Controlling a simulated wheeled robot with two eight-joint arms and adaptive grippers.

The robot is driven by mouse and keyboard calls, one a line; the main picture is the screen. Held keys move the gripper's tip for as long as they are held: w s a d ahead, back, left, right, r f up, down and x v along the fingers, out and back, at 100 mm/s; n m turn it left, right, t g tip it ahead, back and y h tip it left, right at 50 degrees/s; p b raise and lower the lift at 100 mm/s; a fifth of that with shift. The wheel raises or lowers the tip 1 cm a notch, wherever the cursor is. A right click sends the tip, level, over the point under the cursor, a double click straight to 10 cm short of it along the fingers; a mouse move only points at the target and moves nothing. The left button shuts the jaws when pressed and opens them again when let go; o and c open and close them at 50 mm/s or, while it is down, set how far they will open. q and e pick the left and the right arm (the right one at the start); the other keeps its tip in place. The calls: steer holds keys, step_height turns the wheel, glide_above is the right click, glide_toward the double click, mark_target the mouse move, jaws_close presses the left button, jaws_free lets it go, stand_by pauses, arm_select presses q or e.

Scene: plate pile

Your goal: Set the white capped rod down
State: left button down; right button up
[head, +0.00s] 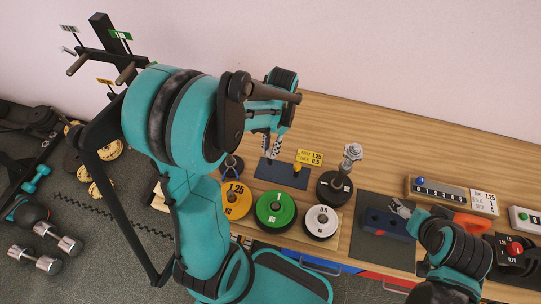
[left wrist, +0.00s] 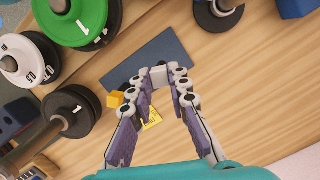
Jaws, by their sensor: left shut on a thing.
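My left gripper (head: 271,148) is over the dark blue mat (head: 283,175) at the back of the table. In the left wrist view its fingertips (left wrist: 161,78) are shut on a small white piece, which I take to be the white capped rod (left wrist: 158,73). Only its pale end shows between the fingers; the rest is hidden, and I cannot tell whether it touches the mat. The mat also shows beneath it in the left wrist view (left wrist: 180,46). My right gripper (head: 400,208) is by a dark blue block (head: 376,219) at the right; its jaw state is unclear.
Yellow (head: 236,201), green (head: 275,211) and white (head: 321,221) weight plates lie in front of the mat. A black plate stack with a metal post (head: 351,158) stands right of it. The back table strip is clear.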

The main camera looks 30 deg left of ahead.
arm_select(q)
step_height(320, 180, down, 4)
steer(key=shift+a+f+b, duration=0.1)
steer(key=shift+b, duration=0.6)
steer(key=shift+s, duration=0.1)
steer(key=c, duration=1.4)
jaws_free()
steer(key=shift+f, duration=0.1)
steer(key=shift+c, duration=0.2)
